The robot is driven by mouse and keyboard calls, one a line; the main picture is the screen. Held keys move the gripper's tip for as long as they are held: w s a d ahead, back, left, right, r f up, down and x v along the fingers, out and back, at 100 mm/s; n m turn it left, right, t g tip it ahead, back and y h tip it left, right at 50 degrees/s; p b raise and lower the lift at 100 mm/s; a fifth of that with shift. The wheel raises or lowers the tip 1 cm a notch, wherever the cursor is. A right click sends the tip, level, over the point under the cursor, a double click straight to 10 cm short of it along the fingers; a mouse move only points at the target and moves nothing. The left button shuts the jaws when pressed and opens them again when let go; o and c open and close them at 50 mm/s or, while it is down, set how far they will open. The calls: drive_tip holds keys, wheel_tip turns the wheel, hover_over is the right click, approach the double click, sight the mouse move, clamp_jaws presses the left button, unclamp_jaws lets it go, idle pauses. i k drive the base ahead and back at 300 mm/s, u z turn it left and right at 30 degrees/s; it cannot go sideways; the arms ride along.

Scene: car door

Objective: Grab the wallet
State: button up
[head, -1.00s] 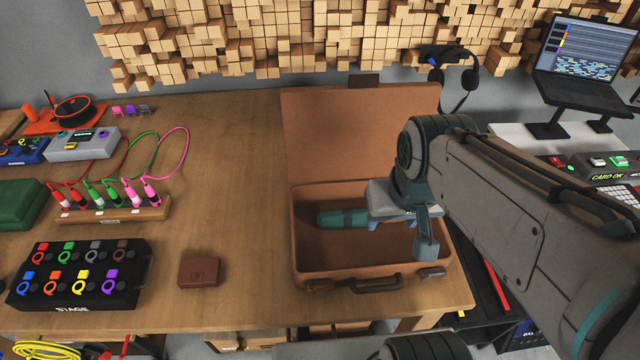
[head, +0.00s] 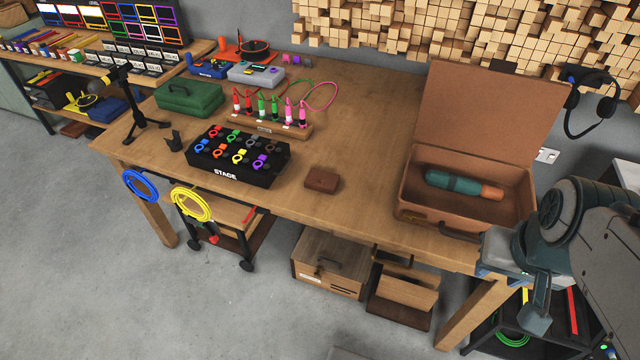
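The wallet (head: 322,180) is a small, flat, dark brown square. It lies on the wooden table (head: 370,150) near the front edge, between the black stage box and the open suitcase. My gripper (head: 504,277) is at the right, by the table's front right corner, well to the right of the wallet. Its short blue fingers show apart beneath the grey palm, with nothing seen between them. The fingertips are small and partly hidden by my wrist.
An open brown suitcase (head: 410,206) holds a teal and orange cylinder (head: 462,185). The black stage box (head: 237,155) with coloured rings stands left of the wallet, and a rack of coloured plugs (head: 268,128) behind it. The tabletop around the wallet is clear.

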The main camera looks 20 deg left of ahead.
sight(323, 181)
drive_tip(key=z, duration=0.25)
drive_tip(key=k, duration=0.2)
drive_tip(key=u, duration=1.3)
drive_tip(key=i, duration=1.05)
drive_tip(key=u, duration=1.85)
drive_tip(key=i, duration=1.25)
drive_tip(key=z, duration=2.05)
